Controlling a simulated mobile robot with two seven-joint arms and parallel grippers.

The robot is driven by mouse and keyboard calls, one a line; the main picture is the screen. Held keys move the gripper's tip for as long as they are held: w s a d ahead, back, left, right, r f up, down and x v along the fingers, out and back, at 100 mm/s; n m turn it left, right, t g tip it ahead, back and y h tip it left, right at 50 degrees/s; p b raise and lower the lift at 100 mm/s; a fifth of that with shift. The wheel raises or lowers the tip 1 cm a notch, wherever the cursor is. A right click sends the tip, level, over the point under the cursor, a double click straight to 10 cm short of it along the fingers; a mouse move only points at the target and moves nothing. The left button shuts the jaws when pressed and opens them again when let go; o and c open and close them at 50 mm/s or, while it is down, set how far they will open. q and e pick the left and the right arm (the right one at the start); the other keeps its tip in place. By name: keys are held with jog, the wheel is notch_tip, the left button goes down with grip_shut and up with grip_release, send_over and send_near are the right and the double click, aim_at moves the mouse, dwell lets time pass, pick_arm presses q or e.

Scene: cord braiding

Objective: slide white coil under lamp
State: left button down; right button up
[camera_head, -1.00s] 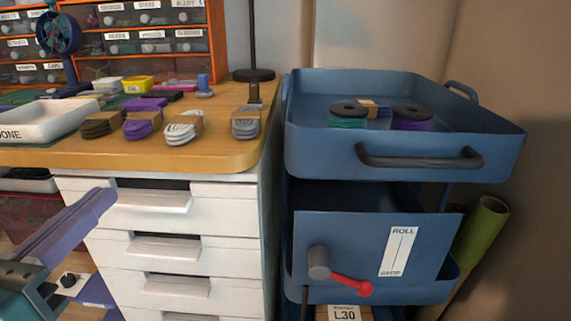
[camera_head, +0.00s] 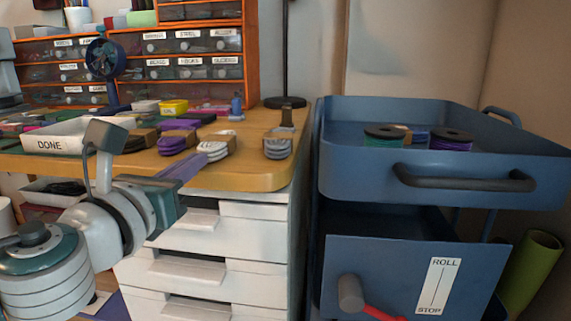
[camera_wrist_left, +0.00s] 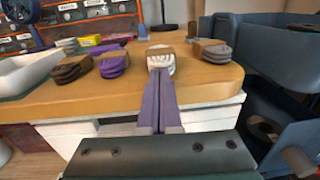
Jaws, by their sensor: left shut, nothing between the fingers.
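The white coil (camera_head: 216,152), with a brown paper band, lies on the wooden desktop near its front edge, between a purple coil (camera_head: 176,142) and a grey coil (camera_head: 278,150). The lamp's round black base (camera_head: 285,102) and thin pole stand farther back, behind the grey coil; its top is out of view. My left gripper (camera_head: 200,160) is shut and empty, its purple fingers pointing at the front of the white coil. In the left wrist view the fingertips (camera_wrist_left: 160,74) overlap the near side of the white coil (camera_wrist_left: 162,64); I cannot tell whether they touch. My right gripper is not in view.
A dark brown coil (camera_head: 138,142) and a white DONE tray (camera_head: 72,138) lie to the left. Drawer bins (camera_head: 190,62) and a small blue fan (camera_head: 101,60) stand behind. A blue trolley (camera_head: 440,185) stands right of the desk. Desktop between the white coil and lamp looks clear.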

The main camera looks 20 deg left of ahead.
aim_at(209, 149)
pick_arm(q)
jog(key=shift+w, duration=0.2)
jog(key=w, duration=0.4)
jog(key=w+a, duration=0.1)
jog(key=w, duration=0.1)
jog(key=shift+b, duration=0.4)
jog(key=shift+s+a+r, duration=0.1)
jog(key=shift+s+a, duration=0.05)
